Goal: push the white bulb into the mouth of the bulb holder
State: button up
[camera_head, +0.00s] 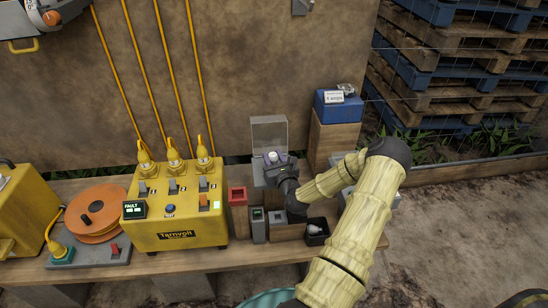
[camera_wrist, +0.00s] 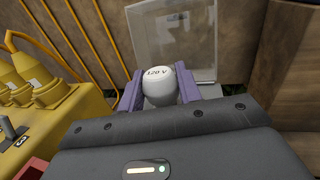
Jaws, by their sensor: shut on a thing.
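The white bulb (camera_wrist: 160,88), marked "120 V", is between the two purple fingers of my gripper (camera_wrist: 160,92) in the wrist view, and the fingers are shut on it. In the head view the bulb (camera_head: 272,156) shows as a small white spot at the tip of my gripper (camera_head: 274,160), in front of a grey upright panel. The bulb holder's mouth cannot be made out; my gripper and wrist cover the area below the bulb. I cannot tell whether the bulb touches anything beneath it.
A clear-looking grey panel (camera_head: 269,132) stands behind the gripper. A yellow Ternvolt box (camera_head: 178,238) with a FAULT display, a red box (camera_head: 238,196) and a grey box (camera_head: 259,226) are to the left. A black bin (camera_head: 317,240) holds a pale object. A blue box (camera_head: 338,112) sits on a wooden block.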

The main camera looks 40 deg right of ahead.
jog(key=shift+f, duration=0.45)
jog(key=o, duration=1.1)
jog(key=shift+c, duration=0.2)
jog(key=shift+s, duration=0.1)
jog(key=p+v, duration=0.1)
jog(key=v, duration=1.6)
jog(key=shift+s, duration=0.15)
